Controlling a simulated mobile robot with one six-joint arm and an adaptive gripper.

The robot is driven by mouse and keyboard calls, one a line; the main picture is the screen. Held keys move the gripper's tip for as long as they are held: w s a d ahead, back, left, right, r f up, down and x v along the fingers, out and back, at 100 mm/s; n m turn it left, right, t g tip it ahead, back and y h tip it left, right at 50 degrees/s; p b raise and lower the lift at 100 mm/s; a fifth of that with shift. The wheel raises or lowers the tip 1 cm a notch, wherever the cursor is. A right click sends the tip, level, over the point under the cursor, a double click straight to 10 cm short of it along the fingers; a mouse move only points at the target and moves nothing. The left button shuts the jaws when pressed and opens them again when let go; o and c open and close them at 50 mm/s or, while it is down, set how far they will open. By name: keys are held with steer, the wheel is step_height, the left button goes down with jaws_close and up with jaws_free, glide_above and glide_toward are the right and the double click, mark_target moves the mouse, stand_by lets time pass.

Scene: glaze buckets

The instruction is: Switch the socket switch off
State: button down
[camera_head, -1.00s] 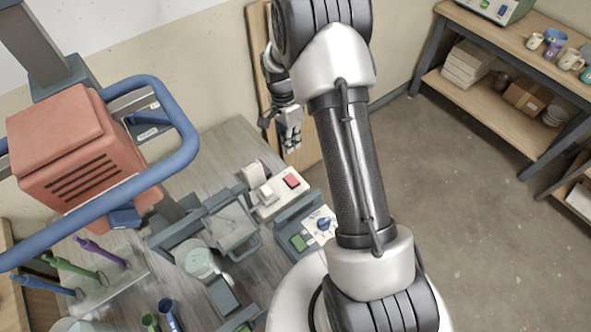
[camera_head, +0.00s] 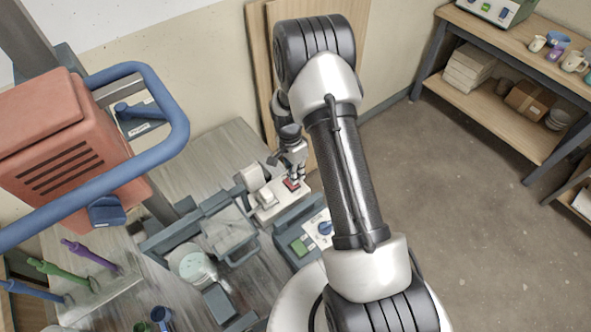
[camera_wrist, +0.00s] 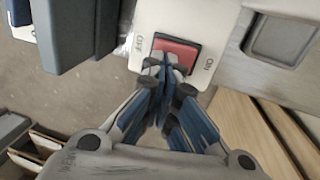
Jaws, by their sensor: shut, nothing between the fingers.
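The socket switch is a red rocker (camera_wrist: 178,50) on a white plate (camera_wrist: 207,18), marked OFF at one end and ON at the other in the wrist view. In the head view the red rocker (camera_head: 291,184) sits on the white socket unit (camera_head: 266,207) on the bench. My gripper (camera_wrist: 167,66) is shut and empty, with its fingertips over the rocker's near edge. I cannot tell whether they touch it. In the head view my gripper (camera_head: 296,176) is right above the rocker and partly covers it. Which way the rocker is tipped is not clear.
Beside the socket is a grey control box with a green button (camera_head: 299,246) and blue knob (camera_head: 325,228). A bucket (camera_head: 190,264) stands in a grey frame to the left. A red machine with a blue rail (camera_head: 178,120) rises at the left. The floor at right is clear.

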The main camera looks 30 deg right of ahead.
steer(key=shift+f, duration=0.1)
steer(key=shift+s+f, duration=0.35)
steer(key=shift+w+b, duration=0.2)
steer(key=shift+b, duration=0.1)
steer(key=shift+w+a, duration=0.15)
steer(key=shift+w, duration=0.55)
steer(key=shift+r, duration=0.1)
